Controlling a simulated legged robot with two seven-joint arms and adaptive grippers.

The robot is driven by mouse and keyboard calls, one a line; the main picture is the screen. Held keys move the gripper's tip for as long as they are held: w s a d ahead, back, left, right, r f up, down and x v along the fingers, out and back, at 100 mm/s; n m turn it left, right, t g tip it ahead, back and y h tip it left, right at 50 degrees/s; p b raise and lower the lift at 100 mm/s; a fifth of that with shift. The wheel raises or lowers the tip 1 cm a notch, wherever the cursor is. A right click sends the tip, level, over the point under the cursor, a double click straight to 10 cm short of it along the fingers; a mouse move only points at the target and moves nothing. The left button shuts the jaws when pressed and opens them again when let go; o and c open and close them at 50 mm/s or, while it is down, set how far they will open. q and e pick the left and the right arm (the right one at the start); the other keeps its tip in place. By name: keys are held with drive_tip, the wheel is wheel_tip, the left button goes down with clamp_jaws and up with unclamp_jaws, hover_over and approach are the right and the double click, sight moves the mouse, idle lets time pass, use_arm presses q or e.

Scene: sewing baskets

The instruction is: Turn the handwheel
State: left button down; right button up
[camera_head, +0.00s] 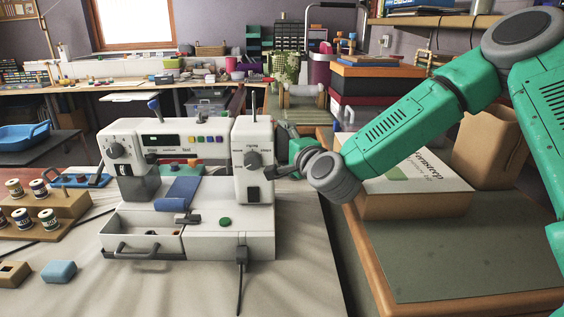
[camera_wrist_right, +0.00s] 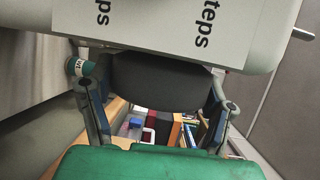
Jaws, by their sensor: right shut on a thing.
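The white sewing machine (camera_head: 190,140) stands on the table left of centre, with knobs and buttons on its front. My right gripper (camera_head: 282,160) is at the machine's right end, its arm coming in from the right. In the right wrist view, a dark grey rounded handwheel (camera_wrist_right: 160,82) sticks out from the machine's pale body (camera_wrist_right: 150,25), which carries the word "steps". The right gripper's two fingers stand on either side of the wheel, shut on it. In the head view the wheel is mostly hidden by the gripper. My left gripper is not in view.
Thread spools (camera_head: 48,218) on a wooden stand and a blue block (camera_head: 59,271) lie left of the machine. A drawer (camera_head: 140,243) is open at its front. A white-topped box (camera_head: 410,185) stands under my right forearm. A black cable (camera_head: 241,270) runs forward.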

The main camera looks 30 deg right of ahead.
drive_tip(key=shift+d+f+t+h+b, duration=0.3)
drive_tip(key=shift+t+b, duration=0.3)
drive_tip(key=shift+b, duration=0.35)
drive_tip(key=shift+r, duration=0.1)
drive_tip(key=shift+d, duration=0.1)
drive_tip(key=o, duration=0.9)
drive_tip(key=shift+o, duration=1.1)
drive_tip(key=shift+d, duration=0.1)
drive_tip(key=s, duration=0.7)
drive_tip(key=shift+s+f, duration=0.2)
drive_tip(key=shift+f, duration=0.1)
